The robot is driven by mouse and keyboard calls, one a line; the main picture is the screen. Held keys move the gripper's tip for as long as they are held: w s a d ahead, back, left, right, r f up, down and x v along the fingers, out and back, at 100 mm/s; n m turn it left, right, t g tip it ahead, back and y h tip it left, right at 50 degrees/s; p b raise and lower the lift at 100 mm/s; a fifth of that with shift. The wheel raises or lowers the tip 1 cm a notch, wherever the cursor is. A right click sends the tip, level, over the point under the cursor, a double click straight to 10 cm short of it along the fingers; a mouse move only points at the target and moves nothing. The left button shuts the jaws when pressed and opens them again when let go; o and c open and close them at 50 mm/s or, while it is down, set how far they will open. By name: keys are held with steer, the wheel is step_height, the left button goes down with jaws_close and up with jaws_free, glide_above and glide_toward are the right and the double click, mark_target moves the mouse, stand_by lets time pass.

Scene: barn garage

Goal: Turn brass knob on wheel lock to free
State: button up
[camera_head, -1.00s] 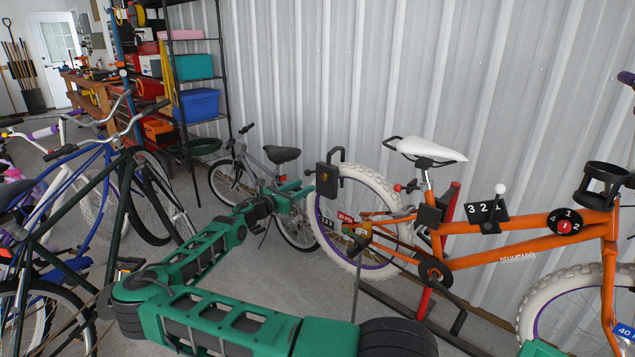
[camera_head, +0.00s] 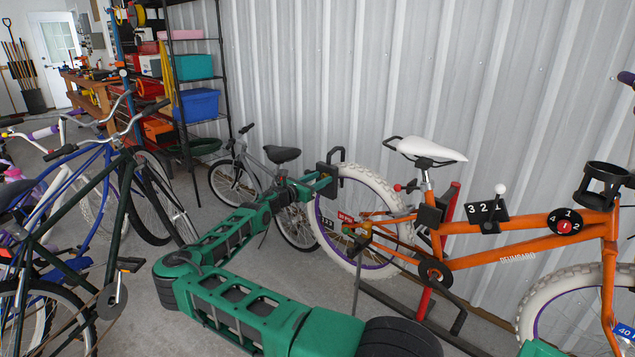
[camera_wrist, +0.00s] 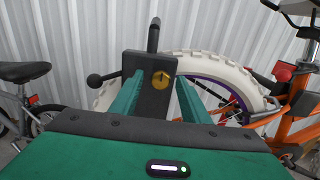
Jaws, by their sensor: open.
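The wheel lock is a dark box (camera_head: 322,186) on the orange bike's white rear tyre (camera_head: 365,190), with a dark shackle above it. In the wrist view, the lock box (camera_wrist: 150,101) is upright behind my fingers, and the brass knob (camera_wrist: 161,80) shows on its upper front face. My gripper (camera_wrist: 161,98) is open, one green finger on each side of the knob and a little below it in the picture. I cannot tell whether the fingers touch the lock. In the head view my gripper (camera_head: 322,181) covers the knob.
The orange bike (camera_head: 480,245) stands by the corrugated metal wall (camera_head: 400,80). A small grey bike (camera_head: 255,175) stands just left of the lock, near my arm. Several other bikes crowd the left side. A ball-ended dark lever (camera_wrist: 96,79) sticks out left of the lock.

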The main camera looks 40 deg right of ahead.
steer(key=c, duration=1)
steer(key=shift+m, duration=0.3)
steer(key=m, duration=0.3)
steer(key=shift+m, duration=0.3)
steer(key=m, duration=0.9)
steer(key=shift+s+f+m, duration=0.1)
steer(key=shift+f+m, duration=0.1)
steer(key=shift+m, duration=2.1)
steer(key=shift+f, duration=0.1)
